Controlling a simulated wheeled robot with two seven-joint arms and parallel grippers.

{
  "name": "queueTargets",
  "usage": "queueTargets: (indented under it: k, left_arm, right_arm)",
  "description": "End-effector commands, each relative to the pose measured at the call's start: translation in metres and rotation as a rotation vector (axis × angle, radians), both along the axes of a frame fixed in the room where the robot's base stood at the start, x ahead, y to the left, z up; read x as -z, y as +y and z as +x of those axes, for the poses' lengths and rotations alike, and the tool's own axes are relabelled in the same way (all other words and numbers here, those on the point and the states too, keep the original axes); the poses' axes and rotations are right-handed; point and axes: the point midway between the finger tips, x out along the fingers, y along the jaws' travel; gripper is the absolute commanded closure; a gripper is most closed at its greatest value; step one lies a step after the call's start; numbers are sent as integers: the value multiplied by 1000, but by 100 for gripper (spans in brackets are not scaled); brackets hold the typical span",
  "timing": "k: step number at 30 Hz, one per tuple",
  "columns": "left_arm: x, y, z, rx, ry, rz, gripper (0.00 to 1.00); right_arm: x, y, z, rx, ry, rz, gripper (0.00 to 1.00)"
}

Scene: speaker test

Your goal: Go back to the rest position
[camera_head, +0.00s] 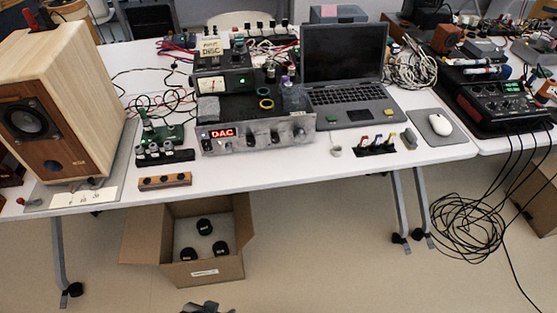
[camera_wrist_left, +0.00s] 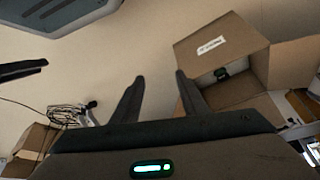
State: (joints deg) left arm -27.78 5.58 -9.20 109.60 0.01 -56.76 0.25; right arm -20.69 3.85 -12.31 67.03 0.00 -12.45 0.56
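My left gripper (camera_wrist_left: 159,76) shows in the left wrist view with its two dark fingers apart and nothing between them. It is open over the floor, close to the cardboard box (camera_wrist_left: 215,50). In the head view only a small dark piece of a gripper (camera_head: 206,308) shows at the bottom edge, in front of the box; it seems to be the left one. A dark finger-like part at the left edge of the left wrist view may belong to my right gripper; its state cannot be told.
A white table (camera_head: 240,188) carries a wooden speaker (camera_head: 62,105), a DAC unit (camera_head: 255,132), a laptop (camera_head: 345,75) and a mouse (camera_head: 440,124). An open box (camera_head: 205,270) with black round items stands on the floor below.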

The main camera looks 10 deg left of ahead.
Motion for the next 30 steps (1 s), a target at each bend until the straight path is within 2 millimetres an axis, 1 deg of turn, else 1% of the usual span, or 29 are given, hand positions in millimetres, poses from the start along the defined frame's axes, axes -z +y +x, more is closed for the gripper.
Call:
queueTargets:
  k: [1, 3, 9, 12, 15, 18, 21, 30]
  left_arm:
    - [21, -3, 0, 3, -5, -4, 60]
    - [46, -7, 2, 7, -24, -12, 60]
    - [112, -16, -6, 17, -77, -34, 60]
    - [138, -19, -13, 22, -102, -42, 60]
    - [157, -21, -21, 27, -122, -49, 60]
    - [168, -22, -26, 30, -139, -55, 60]
    - [174, -22, -29, 32, -147, -58, 60]
    - [175, -23, -30, 32, -149, -59, 60]
  right_arm:
    - [0, 0, 0, 0, 0, 0, 69]
    - [0, 0, 0, 0, 0, 0, 69]
    - [0, 0, 0, 0, 0, 0, 69]
    - [0, 0, 0, 0, 0, 0, 69]
    - [0, 0, 0, 0, 0, 0, 69]
    - [0, 0, 0, 0, 0, 0, 69]
    - [0, 0, 0, 0, 0, 0, 69]
    - [0, 0, 0, 0, -1, 0, 69]
